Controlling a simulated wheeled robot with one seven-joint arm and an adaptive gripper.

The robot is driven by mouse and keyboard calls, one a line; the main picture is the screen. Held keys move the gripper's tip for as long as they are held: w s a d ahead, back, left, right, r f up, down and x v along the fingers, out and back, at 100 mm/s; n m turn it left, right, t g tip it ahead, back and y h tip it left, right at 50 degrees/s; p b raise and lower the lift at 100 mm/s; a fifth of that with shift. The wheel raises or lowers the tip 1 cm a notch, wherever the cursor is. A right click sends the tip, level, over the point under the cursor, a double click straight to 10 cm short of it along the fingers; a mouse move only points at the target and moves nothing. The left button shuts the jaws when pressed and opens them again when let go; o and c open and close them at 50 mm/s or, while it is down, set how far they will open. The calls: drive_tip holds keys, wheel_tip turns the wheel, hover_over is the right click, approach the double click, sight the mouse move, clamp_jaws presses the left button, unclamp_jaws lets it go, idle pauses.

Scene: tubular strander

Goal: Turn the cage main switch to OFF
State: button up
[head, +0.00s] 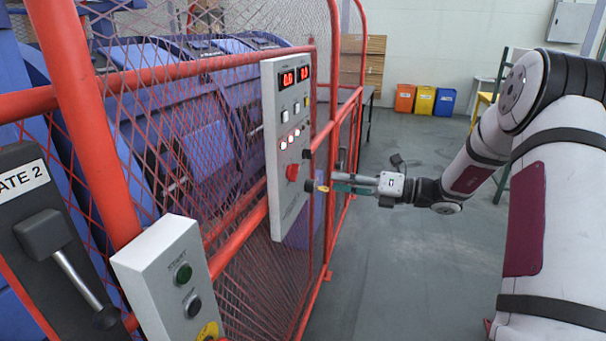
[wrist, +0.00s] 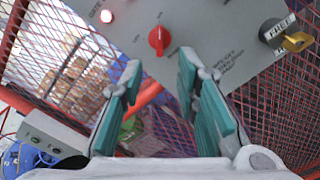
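A light grey control panel (head: 286,215) hangs on the red cage fence. In the wrist view, a red rotary knob (wrist: 158,40) is on the panel just beyond my fingertips, between small position labels that I cannot read clearly. A black rotary switch with a yellow handle (wrist: 297,42) and a label plate is to its right. I cannot read which of them is marked as the cage main switch. My gripper (wrist: 160,72), with teal finger pads, is open and empty, apart from the red knob. In the head view, my gripper (head: 332,187) is at the right of the panel.
Red mesh fencing (head: 225,115) encloses blue machinery. A grey button box (head: 165,285) and a GATE 2 latch (head: 45,235) are at the near left. Orange, yellow and blue bins (head: 424,100) stand at the back.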

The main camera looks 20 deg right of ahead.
sight(293, 172)
drive_tip(key=p+x, duration=0.1)
drive_tip(key=x, duration=0.9)
drive_tip(key=shift+a, duration=0.25)
drive_tip(key=shift+w+f, duration=0.1)
drive_tip(key=shift+c, duration=0.5)
clamp_jaws()
